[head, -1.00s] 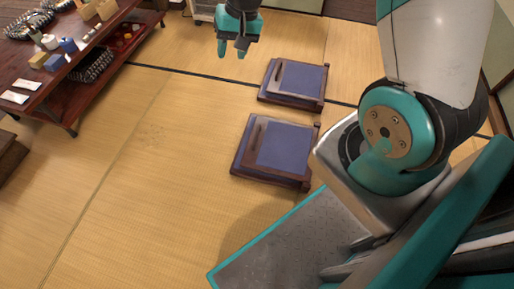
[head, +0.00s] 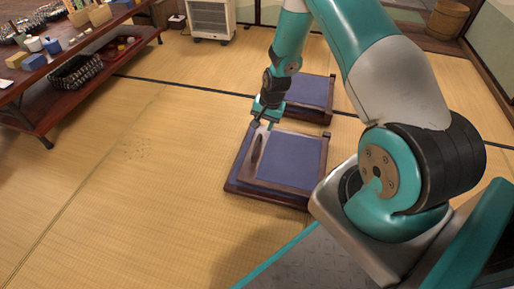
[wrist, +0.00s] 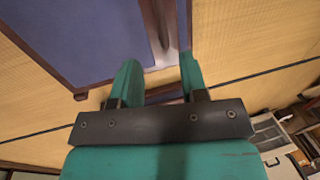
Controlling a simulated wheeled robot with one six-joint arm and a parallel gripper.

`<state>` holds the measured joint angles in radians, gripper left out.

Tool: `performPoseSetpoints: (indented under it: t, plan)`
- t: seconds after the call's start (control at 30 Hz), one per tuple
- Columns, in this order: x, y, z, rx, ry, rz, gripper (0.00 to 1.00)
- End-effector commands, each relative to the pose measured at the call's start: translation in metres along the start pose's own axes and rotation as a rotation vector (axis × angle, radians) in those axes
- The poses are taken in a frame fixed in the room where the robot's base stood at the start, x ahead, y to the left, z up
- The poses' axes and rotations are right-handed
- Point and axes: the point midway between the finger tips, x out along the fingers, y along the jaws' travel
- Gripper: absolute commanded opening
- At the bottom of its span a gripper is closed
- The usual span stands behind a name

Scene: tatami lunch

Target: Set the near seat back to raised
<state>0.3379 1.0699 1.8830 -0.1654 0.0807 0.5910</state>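The near seat (head: 292,158) is a low dark-wood floor seat with a blue pad, on the tatami in the head view. Its back lies folded flat, with a long dark slot (head: 257,150) along the left side. My gripper (head: 262,122) is at the seat's far left corner, by the end of the slotted strip. In the wrist view, my gripper (wrist: 160,72) has its fingers apart, with the end of the pale strip between or just under them. The seat's blue pad (wrist: 60,35) fills the upper left there. I cannot tell whether the fingers touch the wood.
A second blue seat (head: 312,92) lies just behind, partly hidden by my arm. A low dark table (head: 75,70) with small items stands at the left. A white heater (head: 210,20) stands at the back. The tatami (head: 110,200) left of the seats is clear.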

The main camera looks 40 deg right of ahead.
Motion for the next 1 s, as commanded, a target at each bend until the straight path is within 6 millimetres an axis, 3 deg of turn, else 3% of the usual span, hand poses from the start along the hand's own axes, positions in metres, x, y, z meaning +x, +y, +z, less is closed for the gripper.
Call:
performPoseSetpoints:
  t: [0.03, 0.2, 0.43, 0.6, 0.93, 0.97, 1.0]
  plan:
    - [0.020, 0.002, 0.001, -0.001, -0.002, 0.001, 0.40]
    - [0.059, 0.002, 0.001, -0.001, -0.002, 0.001, 0.40]
    - [0.099, 0.001, 0.001, -0.002, -0.001, 0.000, 0.40]
    - [0.112, 0.000, 0.000, 0.000, 0.000, 0.000, 0.40]
    - [0.114, 0.000, 0.000, 0.000, 0.000, 0.000, 0.40]
    - [0.113, 0.000, 0.000, 0.000, 0.000, 0.000, 0.38]
    - [0.113, 0.000, 0.000, -0.001, 0.000, 0.000, 0.28]
